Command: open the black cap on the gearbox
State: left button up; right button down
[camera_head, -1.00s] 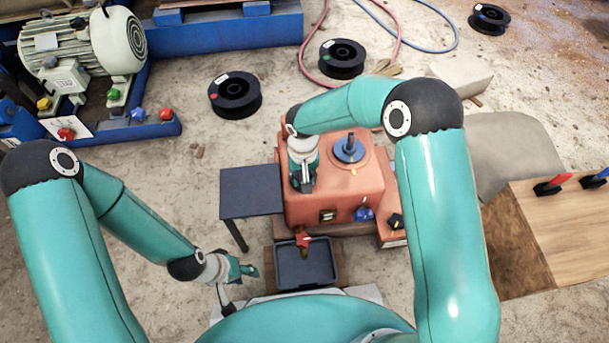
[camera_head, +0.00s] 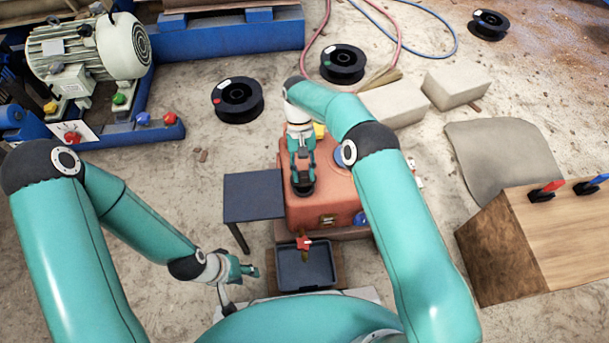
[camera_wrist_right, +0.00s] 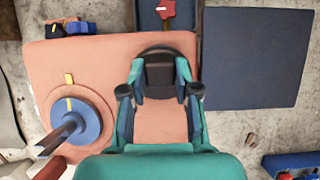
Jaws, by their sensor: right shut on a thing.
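The orange gearbox (camera_head: 325,205) stands in the middle of the head view; it also fills much of the right wrist view (camera_wrist_right: 85,65). The round black cap (camera_head: 303,190) is at the left part of its top. In the right wrist view the cap (camera_wrist_right: 160,68) sits between the fingers of my right gripper (camera_wrist_right: 160,80). My right gripper (camera_head: 303,172) is shut on it from above. Whether the cap is seated or raised is not clear. My left gripper (camera_head: 243,270) is low at the left, away from the gearbox; its opening is too small to judge.
A dark side table (camera_head: 253,196) stands left of the gearbox. A dark tray (camera_head: 305,270) lies in front, below a red-handled tap (camera_head: 304,243). A blue disc with a shaft (camera_wrist_right: 75,125) is on the gearbox top. A wooden box (camera_head: 530,240) stands right.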

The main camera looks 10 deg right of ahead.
jog(key=shift+w, duration=0.2)
dwell(0.3)
jog(key=c, duration=0.8)
grip_release()
jog(key=shift+r, duration=0.1)
jog(key=shift+c, duration=0.2)
notch_tip(320, 180, up, 10)
